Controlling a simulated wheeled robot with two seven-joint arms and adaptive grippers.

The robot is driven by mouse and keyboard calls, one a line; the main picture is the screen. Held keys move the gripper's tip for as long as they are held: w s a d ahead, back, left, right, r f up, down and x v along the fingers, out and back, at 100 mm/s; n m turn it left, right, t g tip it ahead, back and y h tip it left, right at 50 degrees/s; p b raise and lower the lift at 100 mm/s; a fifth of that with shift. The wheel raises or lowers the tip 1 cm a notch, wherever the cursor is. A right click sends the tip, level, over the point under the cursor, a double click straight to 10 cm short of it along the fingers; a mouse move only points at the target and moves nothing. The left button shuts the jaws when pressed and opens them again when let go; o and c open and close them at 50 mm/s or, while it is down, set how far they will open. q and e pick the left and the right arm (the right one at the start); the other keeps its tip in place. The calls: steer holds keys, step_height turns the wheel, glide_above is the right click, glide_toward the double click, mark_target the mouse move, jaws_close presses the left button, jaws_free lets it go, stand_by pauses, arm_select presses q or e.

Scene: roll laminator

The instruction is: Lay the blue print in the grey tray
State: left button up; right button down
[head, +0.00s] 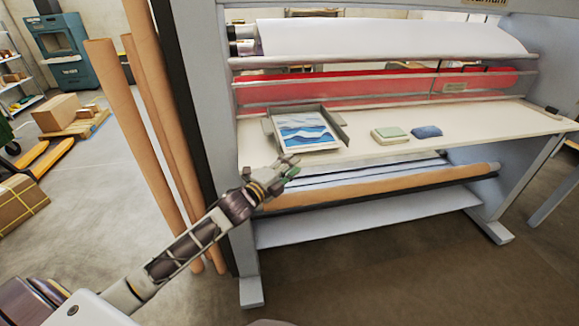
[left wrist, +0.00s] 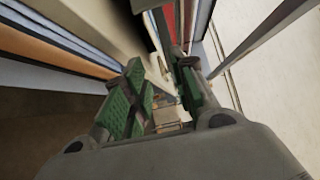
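The blue print (head: 304,132), a sheet with blue and white wave shapes, lies in the grey tray (head: 336,121) on the laminator's table. The tray's back and right walls show around it. Whether the print lies fully flat on the tray floor, I cannot tell. My left gripper (head: 290,169) is at the table's front edge, just in front of and below the tray, apart from the print. In the left wrist view its green-padded fingers (left wrist: 163,98) stand apart with nothing held between them. My right gripper is not in view.
A pale green block (head: 390,134) and a dark blue pad (head: 426,131) lie right of the tray on the cream table (head: 480,125). Red rollers (head: 340,88) run behind it. Brown tubes (head: 135,120) lean at the left. The table's right part is mostly clear.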

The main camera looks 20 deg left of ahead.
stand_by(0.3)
arm_select(q)
step_height(320, 180, down, 27)
steer(key=s+a+n+g+y, duration=0.2)
steer(key=n+g+y, duration=0.1)
steer(key=n, duration=0.8)
steer(key=s+a+f+n+g, duration=0.1)
steer(key=s+f+g, duration=0.1)
steer(key=s+f, duration=0.35)
steer(key=s+a+f+n+g+y, duration=0.1)
steer(key=s+f, duration=0.1)
steer(key=f, duration=0.7)
steer(key=s+a+f+n+g, duration=0.1)
steer(key=s+a+f+g, duration=0.15)
steer(key=f, duration=0.55)
steer(key=s+f+n+g+y, duration=0.1)
steer(key=s+f+n+g, duration=0.25)
steer(key=s+f, duration=1.5)
steer(key=s+f+g, duration=0.2)
steer(key=s+f, duration=0.1)
steer(key=s, duration=0.8)
steer(key=s+f+n+g, duration=0.1)
steer(key=s+f+g, duration=0.1)
steer(key=s, duration=0.9)
steer(key=shift+s+f+y, duration=0.2)
steer(key=shift+f+y, duration=0.1)
steer(key=shift+f, duration=0.35)
